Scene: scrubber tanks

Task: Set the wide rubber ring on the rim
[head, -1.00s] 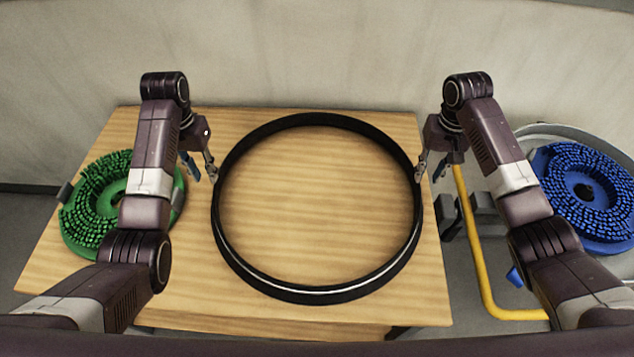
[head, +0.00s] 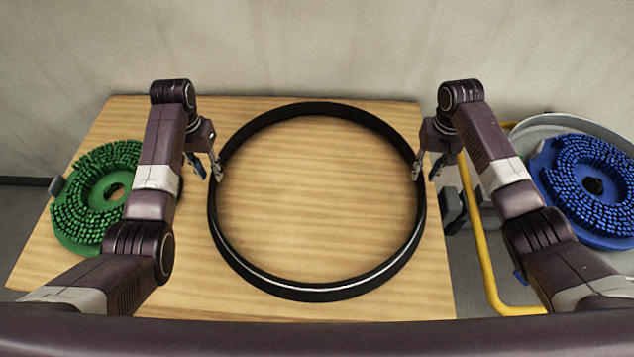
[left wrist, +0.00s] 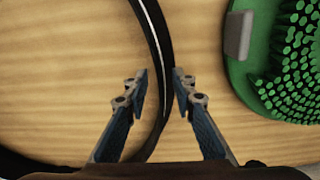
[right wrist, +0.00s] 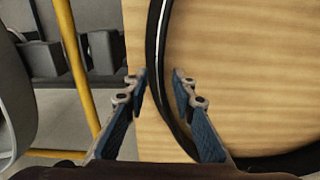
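The wide rubber ring (head: 315,293), black with a pale line on its inner wall, lies flat on the wooden table. My left gripper (head: 215,171) is at the ring's left side, open. In the left wrist view its fingers (left wrist: 160,84) stand apart with the ring's band between them. My right gripper (head: 418,172) is at the ring's right side, open. In the right wrist view its fingers (right wrist: 161,82) are on either side of the band. Neither visibly pinches it. A grey rounded rim (head: 540,123) shows behind the blue brush at the right, mostly hidden.
A green round brush (head: 75,213) lies on the table's left part, partly behind my left arm. A blue round brush (head: 598,190) is at the right, off the table. A yellow bar (head: 476,225) runs beside the table's right edge. A wall stands behind.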

